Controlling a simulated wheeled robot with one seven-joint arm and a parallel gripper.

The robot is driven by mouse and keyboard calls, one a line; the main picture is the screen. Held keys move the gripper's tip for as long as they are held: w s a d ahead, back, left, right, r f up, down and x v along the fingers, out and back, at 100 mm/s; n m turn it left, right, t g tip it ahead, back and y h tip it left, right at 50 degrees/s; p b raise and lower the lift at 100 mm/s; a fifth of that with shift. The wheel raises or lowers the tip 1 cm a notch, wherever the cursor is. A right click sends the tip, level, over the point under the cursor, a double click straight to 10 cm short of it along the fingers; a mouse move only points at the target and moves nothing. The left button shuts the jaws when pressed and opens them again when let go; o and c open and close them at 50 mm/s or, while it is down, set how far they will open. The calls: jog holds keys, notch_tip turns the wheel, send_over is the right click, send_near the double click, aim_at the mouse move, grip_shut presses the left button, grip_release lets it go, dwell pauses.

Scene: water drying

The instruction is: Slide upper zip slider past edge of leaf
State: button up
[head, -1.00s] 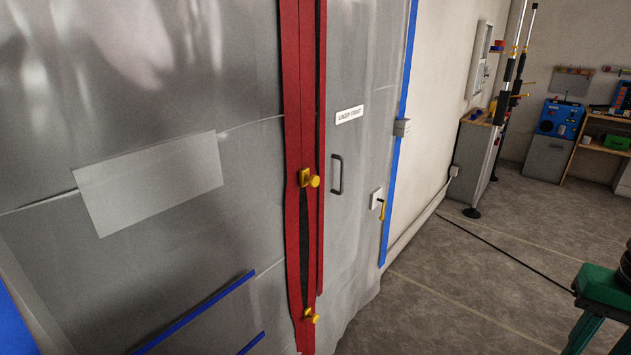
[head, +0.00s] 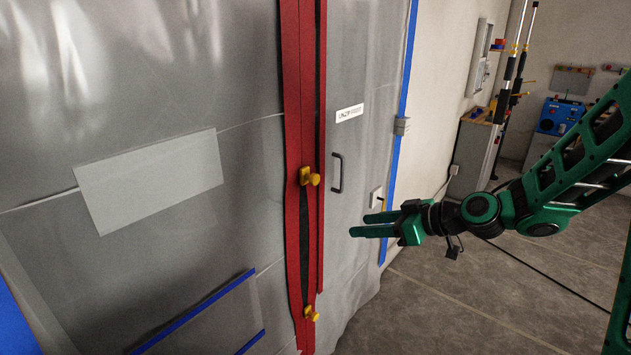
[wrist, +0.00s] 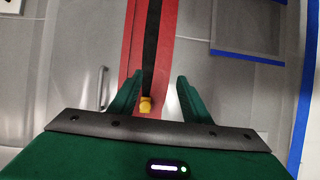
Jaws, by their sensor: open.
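The upper zip slider (head: 309,177) is a yellow piece with a round knob on the red zip strip (head: 292,100) of the grey plastic sheet. The lower slider (head: 311,314) sits near the strip's bottom, with a dark gap between the two sliders. My gripper (head: 358,225) is open and empty, right of the strip and lower in the picture than the upper slider. In the wrist view, a yellow slider (wrist: 146,104), apparently the upper one, shows between my gripper's spread fingers (wrist: 156,98). It looks beyond the fingertips, and no contact shows.
A dark handle (head: 337,173) and a white label (head: 349,113) are on the sheet right of the strip. A small wall box (head: 377,198) is just behind my gripper. Blue tape (head: 403,90) edges the sheet. The grey floor (head: 430,310) lies to the right.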

aim_at(317, 179)
jog(key=w+a+r+t+y, duration=0.1)
jog(key=w+a+r, duration=0.1)
jog(key=w+a, duration=0.2)
jog(key=w+a+r+t+y, duration=0.1)
jog(key=w+a, duration=0.3)
jog(key=w+a+r+t+y, duration=0.1)
jog(key=w+a+r, duration=0.1)
jog(key=w+a, duration=0.2)
jog(key=shift+w+a+r+t+y, duration=0.3)
jog(key=shift+a+r+t+y, duration=0.1)
jog(key=shift+a, duration=0.2)
